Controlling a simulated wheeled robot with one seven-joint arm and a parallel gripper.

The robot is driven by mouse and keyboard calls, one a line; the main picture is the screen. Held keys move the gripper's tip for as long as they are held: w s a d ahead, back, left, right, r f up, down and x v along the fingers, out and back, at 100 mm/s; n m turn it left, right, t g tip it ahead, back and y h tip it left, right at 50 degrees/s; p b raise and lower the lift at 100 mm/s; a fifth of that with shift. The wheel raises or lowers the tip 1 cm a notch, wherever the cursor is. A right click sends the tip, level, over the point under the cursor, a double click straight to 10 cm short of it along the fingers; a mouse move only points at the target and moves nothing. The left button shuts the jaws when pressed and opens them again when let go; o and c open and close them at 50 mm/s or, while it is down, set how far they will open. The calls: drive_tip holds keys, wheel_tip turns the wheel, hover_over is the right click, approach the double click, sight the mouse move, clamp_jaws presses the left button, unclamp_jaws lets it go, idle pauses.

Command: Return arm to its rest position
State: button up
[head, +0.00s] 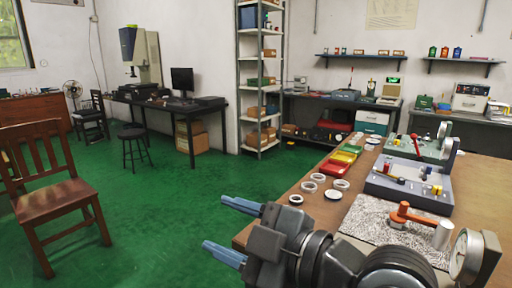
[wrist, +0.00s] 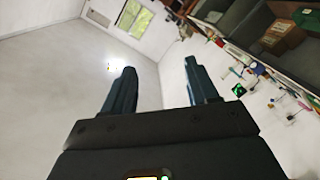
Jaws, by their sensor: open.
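My gripper (head: 232,229) is in the lower middle of the head view, with its blue fingers spread apart and nothing between them. It points left, away from the wooden table (head: 262,228), and shows over the green floor near the table's left edge. In the wrist view my gripper (wrist: 158,85) is also open and empty, with a pale wall and ceiling beyond its fingers. Several bearing rings (head: 318,178) lie on the table to the right of the gripper, apart from it.
A speckled mat (head: 365,222) with an orange-handled tool (head: 405,215) and a dial gauge (head: 461,254) are on the table by my arm. A grey fixture (head: 385,188) and coloured bins (head: 340,160) stand farther back. A wooden chair (head: 65,195) is at left. Green floor between is clear.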

drive_tip(key=s+d+f+m+t+h, duration=0.7)
drive_tip(key=s+d+f+m+h, duration=0.55)
drive_tip(key=m, duration=0.65)
drive_tip(key=s+d+f, duration=0.1)
drive_tip(key=s+d, duration=0.3)
drive_tip(key=s, duration=0.3)
drive_tip(key=s+d+f+g+h, duration=0.1)
drive_tip(key=s+d, duration=0.3)
drive_tip(key=s, duration=0.4)
drive_tip(key=s+d+f+m, duration=0.1)
drive_tip(key=s+d, duration=0.3)
drive_tip(key=s, duration=0.4)
drive_tip(key=shift+d+f+g, duration=0.3)
drive_tip(key=shift+f+g, duration=0.1)
drive_tip(key=shift+w+f, duration=0.1)
drive_tip(key=shift+f, duration=0.05)
